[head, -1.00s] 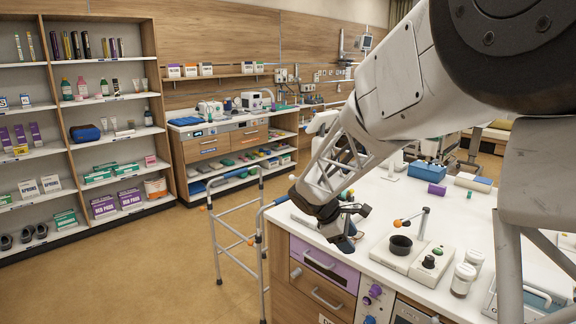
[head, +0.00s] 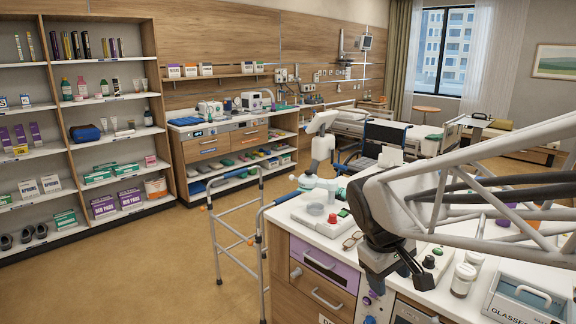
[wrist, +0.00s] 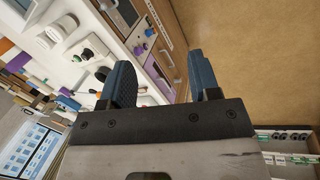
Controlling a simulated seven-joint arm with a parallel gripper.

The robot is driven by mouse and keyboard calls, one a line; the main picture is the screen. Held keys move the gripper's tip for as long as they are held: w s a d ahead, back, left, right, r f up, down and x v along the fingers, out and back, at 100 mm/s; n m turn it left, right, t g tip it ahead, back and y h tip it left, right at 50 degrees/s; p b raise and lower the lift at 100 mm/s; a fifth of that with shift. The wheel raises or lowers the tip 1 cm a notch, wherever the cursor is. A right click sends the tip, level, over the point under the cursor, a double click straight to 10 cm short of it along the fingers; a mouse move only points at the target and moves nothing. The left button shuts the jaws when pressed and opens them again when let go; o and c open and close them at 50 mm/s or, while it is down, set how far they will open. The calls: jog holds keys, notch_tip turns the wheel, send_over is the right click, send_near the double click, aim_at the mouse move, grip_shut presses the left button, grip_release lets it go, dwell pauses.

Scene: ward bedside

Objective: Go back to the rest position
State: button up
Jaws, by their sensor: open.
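My gripper (head: 398,282) is at the front edge of the white counter (head: 312,236), in front of the drawers, pointing down in the head view. In the wrist view my gripper (wrist: 160,70) has two blue-grey fingers standing well apart with nothing between them. Behind the gap are the floor and the drawer fronts. The arm reaches in from the right and hides part of the counter top.
A device with a red knob (head: 343,213) and eyeglasses (head: 352,240) lie left of the gripper. White jars (head: 463,279) and a glasses box (head: 522,298) stand to its right. A walker (head: 238,243) stands left of the counter. The floor (head: 130,268) further left is clear.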

jog(key=s+m+t+y, duration=0.1)
jog(key=s+m, duration=0.4)
jog(key=s, duration=0.8)
jog(key=shift+s+a+f+m+t+y, duration=0.35)
jog(key=shift+a+y, duration=0.1)
jog(key=shift+y, duration=0.35)
